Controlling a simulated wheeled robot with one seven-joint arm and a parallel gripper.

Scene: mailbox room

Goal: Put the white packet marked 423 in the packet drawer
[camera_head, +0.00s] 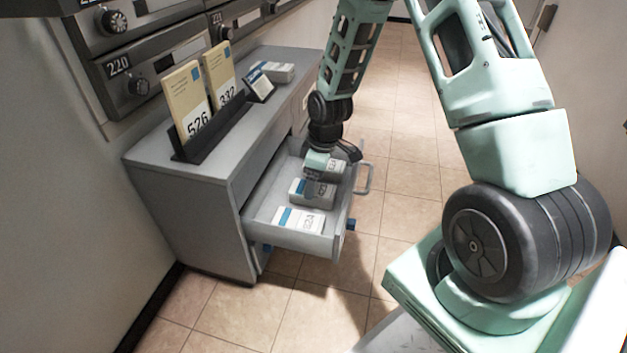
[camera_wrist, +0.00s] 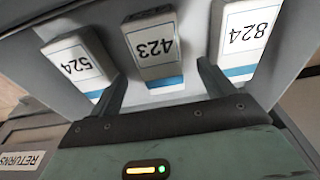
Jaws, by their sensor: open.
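The white packet marked 423 (camera_wrist: 153,48), with a blue band, lies in the open drawer (camera_head: 320,243), between packets marked 524 (camera_wrist: 77,64) and 824 (camera_wrist: 243,38). In the head view it appears to be the middle packet (camera_head: 312,192). My gripper (camera_wrist: 162,85) is open, and its two fingers point down toward the packet, one on each side of its blue end. In the head view my gripper (camera_head: 318,172) reaches down over the drawer and partly hides the far packet. I cannot tell whether the fingers touch the packet.
A label reading RETURNS (camera_wrist: 24,161) is on a front beside the open drawer. Mailboxes line the wall. Tiled floor right of the drawer is clear.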

